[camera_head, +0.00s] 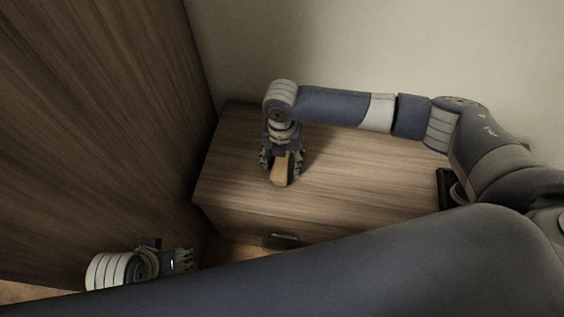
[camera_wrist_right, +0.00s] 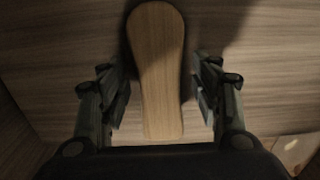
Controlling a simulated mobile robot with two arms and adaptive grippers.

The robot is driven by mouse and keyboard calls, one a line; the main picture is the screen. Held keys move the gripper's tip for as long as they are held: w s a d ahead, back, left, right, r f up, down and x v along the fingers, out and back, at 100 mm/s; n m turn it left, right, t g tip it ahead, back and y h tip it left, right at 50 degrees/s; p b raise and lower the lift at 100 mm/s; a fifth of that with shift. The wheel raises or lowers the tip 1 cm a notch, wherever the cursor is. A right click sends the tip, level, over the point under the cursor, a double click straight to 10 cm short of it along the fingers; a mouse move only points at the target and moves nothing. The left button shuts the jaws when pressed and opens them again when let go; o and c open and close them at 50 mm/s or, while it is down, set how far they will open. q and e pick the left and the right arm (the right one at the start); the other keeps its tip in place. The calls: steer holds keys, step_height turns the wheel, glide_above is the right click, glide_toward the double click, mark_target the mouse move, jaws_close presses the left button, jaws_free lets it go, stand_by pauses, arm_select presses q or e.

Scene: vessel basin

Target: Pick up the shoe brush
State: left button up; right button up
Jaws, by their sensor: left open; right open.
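The shoe brush (camera_head: 281,170) shows as a light wooden piece on top of the wooden cabinet. In the right wrist view its long wooden back (camera_wrist_right: 157,70) lies between the two fingers, with a gap on each side; any bristles underneath are hidden. My right gripper (camera_head: 280,166) points down over the brush and is open, with its fingers (camera_wrist_right: 160,92) on either side of it. My left gripper (camera_head: 188,259) is low at the left, away from the brush, open and empty.
The cabinet top (camera_head: 350,185) is mostly clear around the brush. A dark object (camera_head: 447,187) stands at its right end, partly hidden by my arm. A tall wooden panel (camera_head: 95,120) rises at the left, and a pale wall (camera_head: 370,45) stands behind. A drawer handle (camera_head: 283,241) shows on the front.

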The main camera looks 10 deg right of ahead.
steer(key=shift+f, duration=0.15)
steer(key=c, duration=1.2)
arm_select(q)
steer(key=shift+r, duration=0.2)
arm_select(e)
steer(key=shift+r, duration=0.5)
step_height(320, 180, up, 3)
steer(key=shift+w+f+p, duration=0.1)
steer(key=shift+p, duration=0.65)
arm_select(q)
step_height(320, 180, down, 15)
steer(key=g+p, duration=0.1)
steer(key=p, duration=0.1)
steer(key=shift+w+d+p, duration=0.15)
steer(key=shift+p, duration=0.25)
arm_select(e)
steer(key=s+a+r, duration=0.1)
steer(key=s+a, duration=0.2)
steer(key=s, duration=1.2)
steer(key=shift+s+a+r, duration=0.15)
steer(key=shift+s, duration=0.25)
